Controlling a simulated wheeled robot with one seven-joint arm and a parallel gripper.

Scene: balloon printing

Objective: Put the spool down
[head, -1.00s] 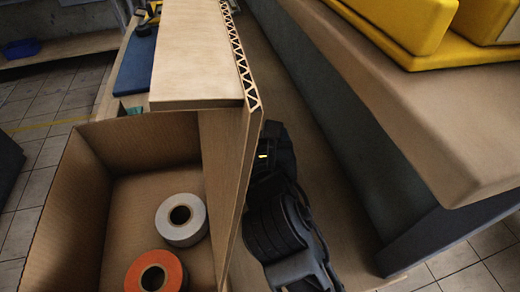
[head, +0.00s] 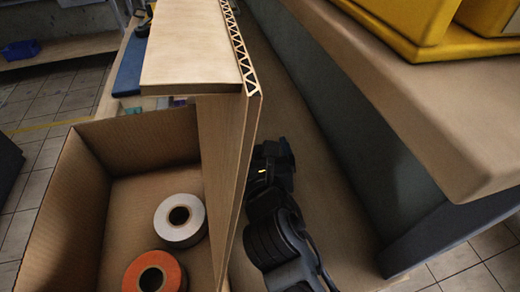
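A white spool (head: 180,218) lies flat on the floor of the cardboard box, its round hole facing up. An orange spool (head: 154,274) lies just below it in the picture, close beside it and partly cut off by the frame's bottom edge. I cannot tell from this view which spool the task means. Part of my black arm shows to the right of the box's upright flap. My gripper's fingers do not show, and neither does anything they may hold.
The open cardboard box (head: 72,195) stands at the lower left, with a tall flap (head: 222,170) between it and my arm. A thick grey and brown structure (head: 420,110) with yellow bins (head: 430,25) rises at the right. A blue item (head: 20,50) sits far left.

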